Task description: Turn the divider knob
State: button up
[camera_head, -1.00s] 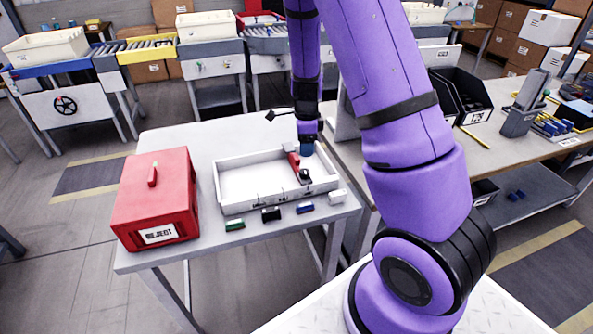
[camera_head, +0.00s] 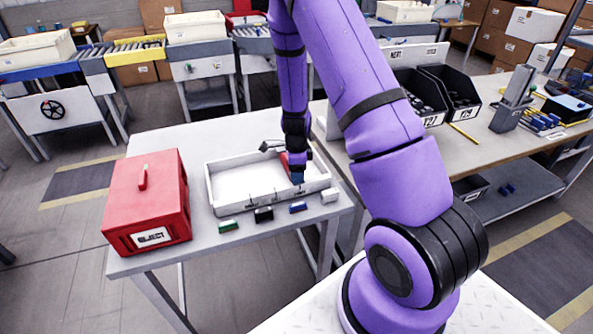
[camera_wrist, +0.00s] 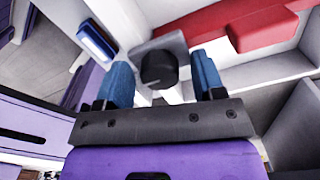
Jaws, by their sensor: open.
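The black divider knob (camera_wrist: 159,68) sits on a grey square plate in the wrist view. My gripper (camera_wrist: 162,80) is open, with one blue fingertip on each side of the knob; I cannot tell whether either touches it. The red divider (camera_wrist: 225,28) with its raised block lies just beyond the knob. In the head view my gripper (camera_head: 298,178) is low over the right part of the white tray (camera_head: 228,201) and hides the knob. Only a bit of the red divider (camera_head: 284,163) shows beside the gripper.
Green (camera_head: 228,226), black (camera_head: 263,215), blue (camera_head: 298,207) and white (camera_head: 329,196) blocks lie along the tray's front. The blue block also shows in the wrist view (camera_wrist: 96,42). A red reject box (camera_head: 147,205) stands left. The table (camera_head: 200,140) behind the tray is clear.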

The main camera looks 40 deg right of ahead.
jog(key=c, duration=0.9)
jog(key=shift+c, duration=0.2)
jog(key=shift+n, duration=0.3)
jog(key=n, duration=0.9)
jog(key=shift+n, duration=0.4)
jog(key=n, duration=1)
jog(key=shift+n, duration=0.4)
